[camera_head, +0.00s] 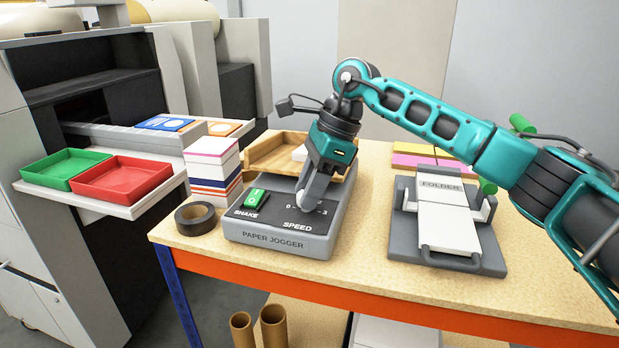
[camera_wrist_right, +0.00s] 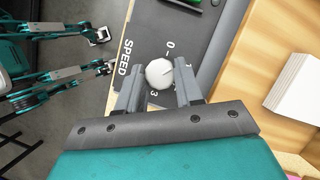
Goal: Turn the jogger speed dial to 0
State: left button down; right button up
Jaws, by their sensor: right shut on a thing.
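The paper jogger (camera_head: 274,238) stands on the table, a grey box with a dark sloped panel marked SHAKE and SPEED. A green switch (camera_head: 251,199) sits on its left side. In the right wrist view the round, light speed dial (camera_wrist_right: 161,74) sits on the panel, with marks 0 and 3 on either side of it. My right gripper (camera_wrist_right: 160,82) is shut on the dial, a finger on each side. In the head view the right gripper (camera_head: 303,196) reaches down onto the panel and mostly hides the dial. The dial's exact setting is hard to read. My left gripper is not in the head view.
A folder machine (camera_head: 445,225) stands to the right. Red (camera_head: 122,178) and green (camera_head: 64,168) trays are at far left.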

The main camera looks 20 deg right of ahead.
jog(key=n, duration=0.2)
jog(key=n+g+p, duration=0.1)
jog(key=n, duration=0.1)
jog(key=shift+w+r+g+p, duration=0.1)
jog(key=shift+g+p, duration=0.2)
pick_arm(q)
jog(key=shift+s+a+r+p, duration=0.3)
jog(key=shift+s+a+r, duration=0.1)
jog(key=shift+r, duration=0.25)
pick_arm(e)
jog(key=shift+w+n+g+h, duration=0.1)
jog(key=shift+n+g+h, duration=0.4)
jog(key=shift+n, duration=1.3)
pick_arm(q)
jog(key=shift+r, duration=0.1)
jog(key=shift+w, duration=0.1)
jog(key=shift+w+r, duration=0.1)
pick_arm(e)
jog(key=o, duration=1)
pick_arm(q)
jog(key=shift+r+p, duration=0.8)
jog(key=shift+p, duration=0.1)
pick_arm(e)
jog(key=shift+v, duration=6.4)
jog(key=shift+w+d, duration=0.1)
